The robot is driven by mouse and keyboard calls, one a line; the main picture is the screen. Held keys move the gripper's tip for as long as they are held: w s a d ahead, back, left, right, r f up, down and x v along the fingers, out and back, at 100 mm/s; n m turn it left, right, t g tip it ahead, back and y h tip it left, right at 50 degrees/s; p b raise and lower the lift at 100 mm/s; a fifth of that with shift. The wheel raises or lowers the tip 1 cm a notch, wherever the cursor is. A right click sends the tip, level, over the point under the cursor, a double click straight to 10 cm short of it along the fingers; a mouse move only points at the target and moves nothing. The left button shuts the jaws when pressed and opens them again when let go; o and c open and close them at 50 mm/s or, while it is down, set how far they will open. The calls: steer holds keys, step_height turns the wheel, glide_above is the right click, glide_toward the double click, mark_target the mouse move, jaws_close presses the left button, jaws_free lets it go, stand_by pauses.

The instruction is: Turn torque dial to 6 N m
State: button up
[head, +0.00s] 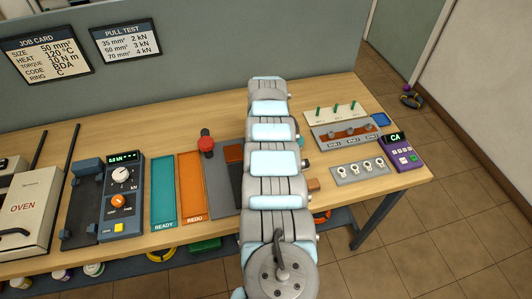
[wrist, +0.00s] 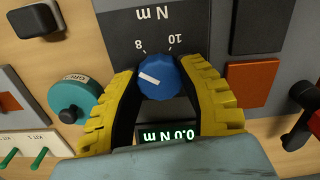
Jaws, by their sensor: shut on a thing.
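The torque dial (wrist: 164,90) is a blue knob with a white pointer mark in the wrist view. My gripper (wrist: 160,82) has its yellow fingers with dark pads closed on the dial from both sides. The printed scale (wrist: 165,30) appears upside down, with 8, 10 and N m readable; other marks are hidden. The white mark lies toward the picture's left, below the 8, close to the left finger. A lit display (wrist: 165,135) below the dial reads 0.0 N m. In the head view my arm hides the gripper and dial.
A teal round part (wrist: 75,98) sits left of the fingers in the wrist view, and a red-handled part (wrist: 305,125) at right. A job card (head: 45,57) hangs behind.

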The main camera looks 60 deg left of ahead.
steer(key=n, duration=0.1)
steer(key=n+b, duration=0.1)
steer(key=n, duration=0.1)
steer(key=n+b, duration=0.1)
steer(key=shift+f, duration=0.25)
steer(key=shift+r+n+b, duration=0.1)
steer(key=shift+n+b, duration=0.3)
steer(key=shift+n, duration=1.3)
steer(key=o, duration=1.2)
steer(key=shift+r, duration=0.1)
step_height(320, 180, up, 12)
